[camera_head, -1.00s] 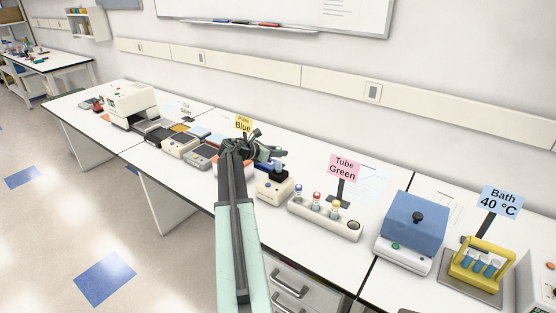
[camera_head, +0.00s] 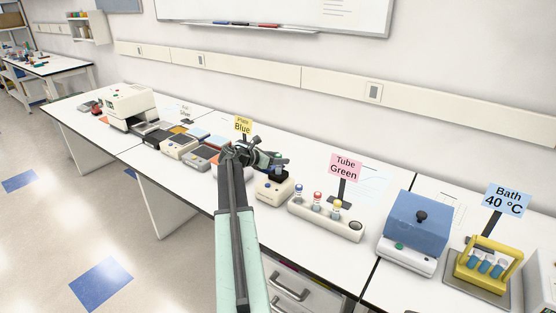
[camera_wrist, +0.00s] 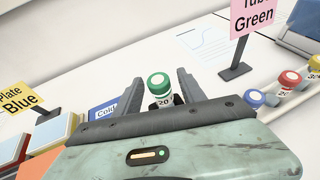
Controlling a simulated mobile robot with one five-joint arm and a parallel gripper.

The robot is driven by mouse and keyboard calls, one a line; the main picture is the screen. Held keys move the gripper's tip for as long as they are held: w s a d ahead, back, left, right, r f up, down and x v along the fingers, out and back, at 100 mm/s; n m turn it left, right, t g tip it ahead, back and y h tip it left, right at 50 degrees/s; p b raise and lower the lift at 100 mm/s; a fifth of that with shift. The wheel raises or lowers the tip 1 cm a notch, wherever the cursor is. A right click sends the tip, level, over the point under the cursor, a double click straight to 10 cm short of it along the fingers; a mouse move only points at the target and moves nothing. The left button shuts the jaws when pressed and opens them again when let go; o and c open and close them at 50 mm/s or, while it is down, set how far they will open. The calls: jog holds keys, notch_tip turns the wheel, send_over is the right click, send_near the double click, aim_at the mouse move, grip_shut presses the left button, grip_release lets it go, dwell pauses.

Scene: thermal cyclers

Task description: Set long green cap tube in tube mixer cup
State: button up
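The green cap tube (camera_wrist: 160,85) stands upright between the two fingers of my gripper (camera_wrist: 160,90) in the wrist view. A small gap shows between the tube and each finger, so the gripper looks open around it. Its lower end is hidden behind my gripper body, with a dark edge beside it. In the head view my gripper (camera_head: 272,159) is over the tube mixer (camera_head: 274,188), a small beige device with a black cup. The tube is too small to make out there, and I cannot tell how deep it sits in the cup.
A beige rack (camera_head: 326,222) with several coloured-cap tubes stands right of the mixer, before the pink Tube Green sign (camera_head: 345,168). A blue-lidded device (camera_head: 416,222) and a yellow bath rack (camera_head: 486,262) are farther right. Several small blocks and devices lie left of my gripper.

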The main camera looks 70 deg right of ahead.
jog(key=shift+w+a+r+p, duration=0.15)
jog(key=shift+a+r+p, duration=0.15)
jog(key=shift+r+p, duration=0.15)
jog(key=p+v, duration=0.4)
jog(key=v, duration=0.7)
jog(key=shift+a+f, duration=0.1)
jog(key=shift+a, duration=0.1)
jog(key=w+a+f+m+t+y, duration=0.1)
jog(key=w+a+f+m+t, duration=0.15)
jog(key=w+a, duration=0.55)
jog(key=w+a+f+m+t+y, duration=0.15)
jog(key=w+a+f, duration=0.3)
jog(key=a, duration=0.65)
jog(key=w+a+f+m+t+y, duration=0.2)
jog(key=w+a+f, duration=0.1)
jog(key=w+a, duration=0.55)
jog(key=a+f+m+y, duration=0.2)
jog(key=a+m+y, duration=0.1)
jog(key=a, duration=1.8)
jog(key=a+f+m+t+y, duration=0.1)
jog(key=a+y, duration=0.3)
jog(key=a, duration=1.8)
jog(key=shift+f+m, duration=0.85)
jog(key=shift+m, duration=0.05)
